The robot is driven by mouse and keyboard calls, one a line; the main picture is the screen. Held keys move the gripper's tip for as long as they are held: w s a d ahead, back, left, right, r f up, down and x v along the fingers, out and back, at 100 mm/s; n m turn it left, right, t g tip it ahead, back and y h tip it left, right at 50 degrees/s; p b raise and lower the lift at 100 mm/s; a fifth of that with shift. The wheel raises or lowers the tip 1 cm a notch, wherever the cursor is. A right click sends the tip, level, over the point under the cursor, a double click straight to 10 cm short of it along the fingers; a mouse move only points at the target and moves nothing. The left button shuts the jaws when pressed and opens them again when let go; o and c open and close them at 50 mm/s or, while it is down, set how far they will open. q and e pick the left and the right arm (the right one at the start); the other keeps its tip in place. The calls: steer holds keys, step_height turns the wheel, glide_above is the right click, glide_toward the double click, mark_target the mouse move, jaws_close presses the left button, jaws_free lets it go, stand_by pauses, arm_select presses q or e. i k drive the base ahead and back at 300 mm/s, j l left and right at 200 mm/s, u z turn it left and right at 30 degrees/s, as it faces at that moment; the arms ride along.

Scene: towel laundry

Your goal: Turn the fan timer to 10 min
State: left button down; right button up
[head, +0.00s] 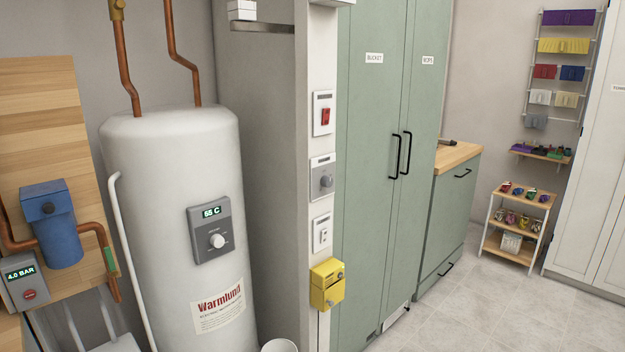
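A grey wall plate with a round grey knob (326,181) is on the narrow white end of the partition, in the middle of the head view. It looks like the fan timer. Its markings are too small to read, so I cannot tell its setting. Above it is a plate with a red switch (324,115). Below it is a white switch plate (321,233). Neither of my grippers shows in the head view, and nothing is touching the knob.
A yellow box (327,284) sticks out below the switches. A white water heater (172,165) with its own dial (217,241) stands to the left. Tall green cabinets (375,190) with black handles are to the right. Tiled floor (480,310) is clear at the lower right.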

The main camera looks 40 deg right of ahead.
mark_target(326, 181)
steer(key=z, duration=1.5)
